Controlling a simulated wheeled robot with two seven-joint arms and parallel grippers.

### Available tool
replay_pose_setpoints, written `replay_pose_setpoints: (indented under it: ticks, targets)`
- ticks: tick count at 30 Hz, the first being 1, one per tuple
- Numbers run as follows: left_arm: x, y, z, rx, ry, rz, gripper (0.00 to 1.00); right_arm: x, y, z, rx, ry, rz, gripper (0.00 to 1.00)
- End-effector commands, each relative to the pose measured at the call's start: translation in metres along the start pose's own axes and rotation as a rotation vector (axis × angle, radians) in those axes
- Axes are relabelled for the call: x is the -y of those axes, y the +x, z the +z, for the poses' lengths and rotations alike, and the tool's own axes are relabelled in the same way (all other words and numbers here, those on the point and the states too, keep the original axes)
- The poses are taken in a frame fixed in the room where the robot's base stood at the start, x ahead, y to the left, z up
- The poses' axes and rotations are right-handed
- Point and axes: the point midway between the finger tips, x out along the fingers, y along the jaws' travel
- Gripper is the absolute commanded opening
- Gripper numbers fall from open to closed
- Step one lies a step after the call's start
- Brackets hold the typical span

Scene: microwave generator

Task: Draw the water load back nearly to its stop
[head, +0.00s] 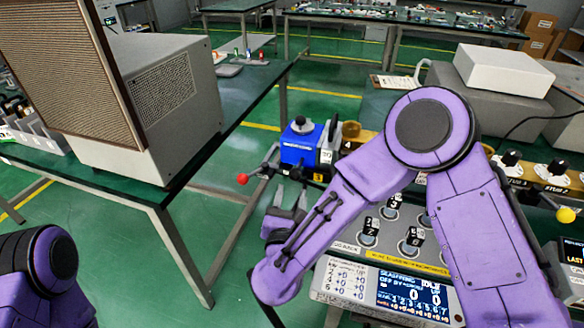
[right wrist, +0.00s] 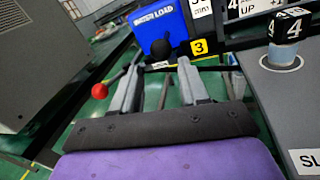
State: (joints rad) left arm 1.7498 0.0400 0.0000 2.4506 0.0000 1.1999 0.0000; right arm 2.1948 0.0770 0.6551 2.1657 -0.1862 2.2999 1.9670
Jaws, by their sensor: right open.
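My right gripper (head: 288,192) is open and empty, below and in front of the water load. In the right wrist view its two fingers (right wrist: 159,72) are spread on either side of the knob's line; contact cannot be told. My left gripper is out of view; only its arm shows at lower left.
A red ball handle (head: 242,179) sticks out left of the water load, close to my right gripper's left finger. A yellow "3" tag (right wrist: 199,47) is right of the knob. The control panel (head: 345,245) with number blocks lies right. A large beige cabinet (head: 150,95) stands left.

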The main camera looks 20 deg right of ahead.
Motion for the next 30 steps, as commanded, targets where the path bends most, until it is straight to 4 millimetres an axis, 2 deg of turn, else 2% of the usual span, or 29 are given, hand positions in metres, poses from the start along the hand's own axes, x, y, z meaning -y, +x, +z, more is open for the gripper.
replay_pose_setpoints:
  ticks: [3, 9, 13, 20, 21, 23, 24, 25, 30]
  targets:
    - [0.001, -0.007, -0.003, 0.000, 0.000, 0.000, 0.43, 0.001, 0.029, 0.003, 0.000, 0.001, -0.006, 0.44]
    - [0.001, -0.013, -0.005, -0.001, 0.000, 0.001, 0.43, 0.000, 0.066, 0.001, -0.001, 0.001, -0.002, 0.44]
    - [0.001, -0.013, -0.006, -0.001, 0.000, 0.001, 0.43, -0.001, 0.077, 0.000, -0.001, -0.001, 0.001, 0.44]
    - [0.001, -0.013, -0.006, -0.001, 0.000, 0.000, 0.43, -0.002, 0.079, -0.001, -0.001, -0.002, 0.003, 0.44]
    - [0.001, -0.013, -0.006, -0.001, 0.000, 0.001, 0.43, -0.002, 0.078, -0.001, -0.001, -0.001, 0.003, 0.41]
    - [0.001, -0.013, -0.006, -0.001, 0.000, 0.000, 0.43, -0.002, 0.078, -0.001, -0.001, -0.001, 0.003, 0.21]
    - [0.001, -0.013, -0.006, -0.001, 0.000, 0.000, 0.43, -0.002, 0.078, -0.001, -0.001, -0.001, 0.003, 0.08]
    - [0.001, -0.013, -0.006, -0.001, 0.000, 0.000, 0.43, -0.002, 0.078, -0.001, -0.001, -0.001, 0.003, 0.00]
    - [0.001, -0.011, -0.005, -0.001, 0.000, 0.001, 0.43, -0.001, 0.079, -0.002, 0.000, 0.000, -0.003, 0.00]
